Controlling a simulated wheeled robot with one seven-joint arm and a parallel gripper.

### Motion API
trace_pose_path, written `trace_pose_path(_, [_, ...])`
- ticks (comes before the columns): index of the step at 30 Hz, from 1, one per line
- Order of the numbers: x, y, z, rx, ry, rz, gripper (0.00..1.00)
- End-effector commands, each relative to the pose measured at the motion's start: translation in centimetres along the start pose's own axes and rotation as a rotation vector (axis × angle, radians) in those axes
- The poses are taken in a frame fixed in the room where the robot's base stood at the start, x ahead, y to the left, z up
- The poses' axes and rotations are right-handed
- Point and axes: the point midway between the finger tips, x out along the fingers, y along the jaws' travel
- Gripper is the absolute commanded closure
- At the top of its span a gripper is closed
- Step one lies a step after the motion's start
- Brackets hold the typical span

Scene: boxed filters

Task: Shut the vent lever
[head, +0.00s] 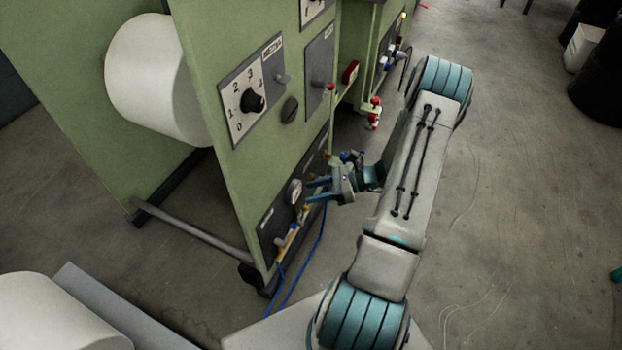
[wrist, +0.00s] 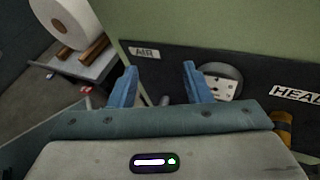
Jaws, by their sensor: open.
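The green machine (head: 215,165) has a dark lower panel (head: 268,232) with a round gauge, small yellow fittings and blue tubing. No label reading "vent" is legible, so I cannot tell which fitting is the vent lever. In the wrist view the panel carries an "AIR" label (wrist: 145,52), a round gauge (wrist: 222,86) partly behind a finger, and part of a "HEAD" label (wrist: 297,95). A yellow-orange handle (wrist: 283,130) is at the lower right, partly hidden by my gripper body. My gripper (head: 318,190) is open and empty, its blue fingers (wrist: 159,78) pointing at the panel near the gauge.
A dial (head: 250,102) and other knobs are on the upper panels. A red-knobbed fitting (head: 374,112) juts out farther along the machine. Blue hoses (head: 305,262) hang below the panel. White rolls (head: 158,80) are at the left.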

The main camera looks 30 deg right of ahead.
Motion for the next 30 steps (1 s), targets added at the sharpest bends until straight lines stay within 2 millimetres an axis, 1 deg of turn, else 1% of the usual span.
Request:
trace_pose_path(1, [-0.1,0.3,1.3,-0.027,0.021,0.020,0.55])
trace_pose_path(4, [0.0,0.9,2.7,-0.069,0.052,0.053,0.55])
trace_pose_path(7, [0.0,1.3,3.7,-0.100,0.075,0.076,0.55])
trace_pose_path(12, [0.0,1.7,4.5,-0.127,0.096,0.098,0.55])
trace_pose_path(20, [0.0,1.7,4.5,-0.131,0.099,0.100,0.55])
trace_pose_path(21, [0.0,1.7,4.5,-0.131,0.099,0.100,0.58])
trace_pose_path(23, [0.1,1.7,4.6,-0.133,0.101,0.102,0.75])
trace_pose_path(24, [0.1,1.8,4.8,-0.140,0.105,0.107,0.86])
trace_pose_path(25, [0.1,1.9,5.0,-0.148,0.112,0.114,0.94])
trace_pose_path(26, [0.2,2.1,5.2,-0.161,0.120,0.124,1.00])
trace_pose_path(29, [0.5,3.0,6.8,-0.236,0.171,0.178,1.00])
trace_pose_path(30, [0.7,3.6,7.7,-0.278,0.199,0.210,1.00])
